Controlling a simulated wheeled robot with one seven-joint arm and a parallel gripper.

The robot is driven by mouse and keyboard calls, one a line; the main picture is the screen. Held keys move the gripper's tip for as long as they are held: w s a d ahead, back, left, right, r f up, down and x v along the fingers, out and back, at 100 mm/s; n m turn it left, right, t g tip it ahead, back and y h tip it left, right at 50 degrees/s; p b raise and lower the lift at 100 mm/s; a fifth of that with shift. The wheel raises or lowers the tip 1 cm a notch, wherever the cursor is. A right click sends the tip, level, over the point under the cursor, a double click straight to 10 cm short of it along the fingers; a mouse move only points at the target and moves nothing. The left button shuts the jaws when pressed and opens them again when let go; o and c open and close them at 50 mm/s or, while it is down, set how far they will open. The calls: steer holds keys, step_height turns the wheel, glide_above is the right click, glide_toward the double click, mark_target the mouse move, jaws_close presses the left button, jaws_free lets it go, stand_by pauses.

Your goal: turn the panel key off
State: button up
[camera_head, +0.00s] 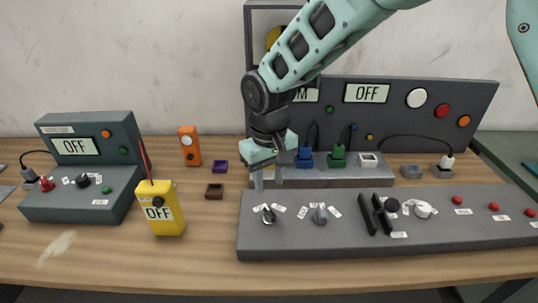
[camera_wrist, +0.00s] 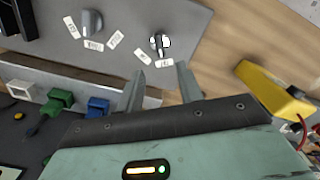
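The likely panel key (camera_head: 268,214) is a small metal key-like switch at the left end of the flat grey control panel (camera_head: 300,240). White labels surround it. The key also shows in the wrist view (camera_wrist: 157,42), just beyond the fingertips. My gripper (camera_head: 267,184) is above and behind the key, pointing down at the panel's back left edge. In the wrist view my gripper (camera_wrist: 161,68) has two fingers apart with nothing between them. The label text is too small to read.
A grey knob (camera_head: 319,216) stands right of the key, then black levers (camera_head: 375,214) and a white knob (camera_head: 423,209). Blue (camera_head: 305,159) and green (camera_head: 338,157) connectors sit behind. A yellow handheld device (camera_head: 160,208) stands left; the wood between is free.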

step_height(320, 180, up, 8)
steer(key=shift+b, duration=0.45)
steer(key=shift+f, duration=0.1)
steer(key=s+d+f+n, duration=0.1)
steer(key=s+d, duration=0.5)
steer(key=s, duration=0.6)
steer(key=s+d+f+n, duration=0.1)
steer(key=s+d, duration=0.5)
steer(key=s, duration=0.6)
steer(key=shift+y, duration=0.3)
